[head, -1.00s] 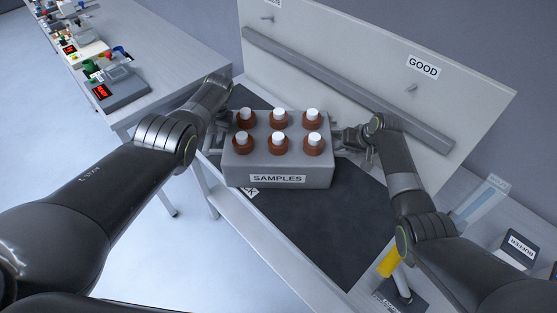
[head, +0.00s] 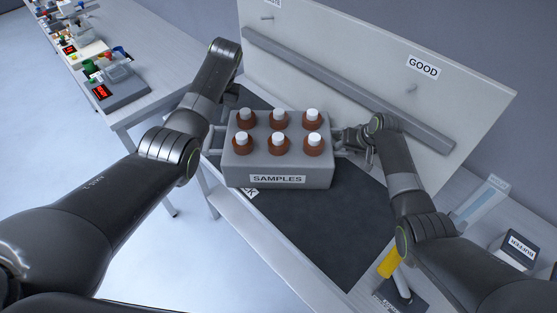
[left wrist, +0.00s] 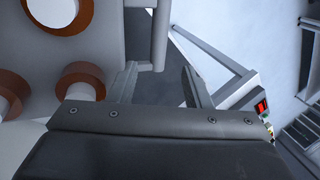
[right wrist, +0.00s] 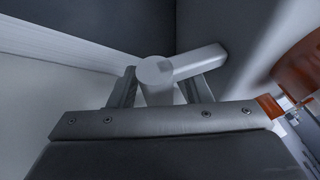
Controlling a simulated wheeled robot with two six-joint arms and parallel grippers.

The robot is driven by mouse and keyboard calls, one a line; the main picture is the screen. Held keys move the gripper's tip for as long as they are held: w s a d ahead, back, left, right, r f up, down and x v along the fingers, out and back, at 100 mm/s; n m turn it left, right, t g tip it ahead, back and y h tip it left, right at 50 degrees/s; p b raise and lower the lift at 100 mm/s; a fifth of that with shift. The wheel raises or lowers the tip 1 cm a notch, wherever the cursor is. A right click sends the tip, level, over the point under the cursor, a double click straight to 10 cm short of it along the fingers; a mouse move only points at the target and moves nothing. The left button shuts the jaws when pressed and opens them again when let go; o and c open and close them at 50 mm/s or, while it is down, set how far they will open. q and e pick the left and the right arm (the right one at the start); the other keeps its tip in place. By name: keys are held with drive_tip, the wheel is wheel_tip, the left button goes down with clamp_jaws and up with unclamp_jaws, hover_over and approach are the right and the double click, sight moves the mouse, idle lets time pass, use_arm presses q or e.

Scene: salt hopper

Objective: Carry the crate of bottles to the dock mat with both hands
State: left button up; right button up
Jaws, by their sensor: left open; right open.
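The grey crate (head: 277,160), labelled SAMPLES, holds several brown bottles (head: 279,145) with white caps. It looks level and sits over the dark mat (head: 320,225), whose label, ending in K, is partly covered. I cannot tell if its base touches the mat.
A board with a GOOD sign (head: 423,68) and a grey rail (head: 345,90) stands behind the crate. A yellow-handled tool (head: 390,262) and a dark labelled box (head: 519,246) are at right. Another bench (head: 165,80) with devices is at left. The mat's front part is clear.

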drive_tip(key=v, duration=1.2)
idle(0.7)
